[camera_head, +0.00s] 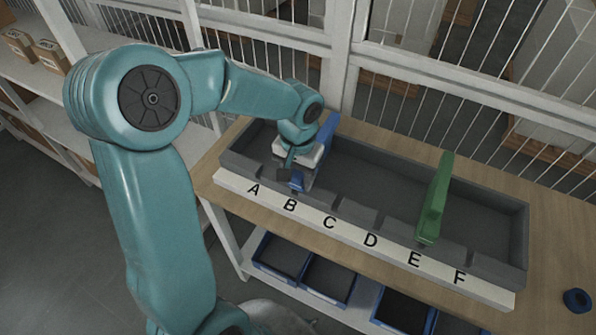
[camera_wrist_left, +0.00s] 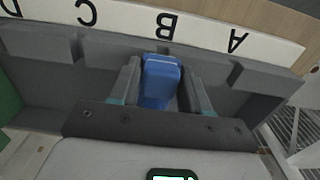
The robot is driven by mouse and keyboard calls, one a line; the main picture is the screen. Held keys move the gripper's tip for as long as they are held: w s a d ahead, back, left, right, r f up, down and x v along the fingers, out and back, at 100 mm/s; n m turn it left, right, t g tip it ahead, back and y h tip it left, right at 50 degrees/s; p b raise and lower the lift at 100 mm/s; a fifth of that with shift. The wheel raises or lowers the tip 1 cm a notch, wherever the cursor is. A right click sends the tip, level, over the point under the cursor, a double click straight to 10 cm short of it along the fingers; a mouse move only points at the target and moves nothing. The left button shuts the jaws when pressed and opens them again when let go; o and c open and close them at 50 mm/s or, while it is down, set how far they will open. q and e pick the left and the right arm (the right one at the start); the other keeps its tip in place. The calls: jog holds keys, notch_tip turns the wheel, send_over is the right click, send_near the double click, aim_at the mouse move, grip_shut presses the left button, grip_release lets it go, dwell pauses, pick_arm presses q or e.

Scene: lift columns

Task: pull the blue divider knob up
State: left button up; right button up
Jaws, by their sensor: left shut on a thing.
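My left gripper (camera_head: 292,172) is shut on this knob. In the left wrist view the blue knob (camera_wrist_left: 160,80) sits between the two fingers of my left gripper (camera_wrist_left: 162,88), near the letter B. The arm covers part of the divider in the head view. My right gripper is not in view.
A green divider (camera_head: 436,200) stands across the tray near the letter E. The tray rests on a wooden table (camera_head: 552,300). A small blue ring (camera_head: 577,300) lies at the table's right. Blue bins (camera_head: 328,280) sit on a shelf below. A white wire fence stands behind.

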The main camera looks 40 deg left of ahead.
pick_arm(q)
jog(key=shift+w+r, duration=0.1)
jog(key=shift+r, duration=0.1)
jog(key=shift+w+a+r+p, duration=0.1)
jog(key=shift+w+r+p, duration=0.05)
jog(key=shift+r+p, duration=0.35)
jog(key=shift+r, duration=0.25)
jog(key=shift+c, duration=0.8)
jog(key=shift+r+p, duration=0.25)
jog(key=shift+p, duration=0.2)
jog(key=shift+r, duration=0.2)
jog(key=shift+s, duration=0.2)
jog(key=o, duration=0.9)
jog(key=shift+c, duration=0.2)
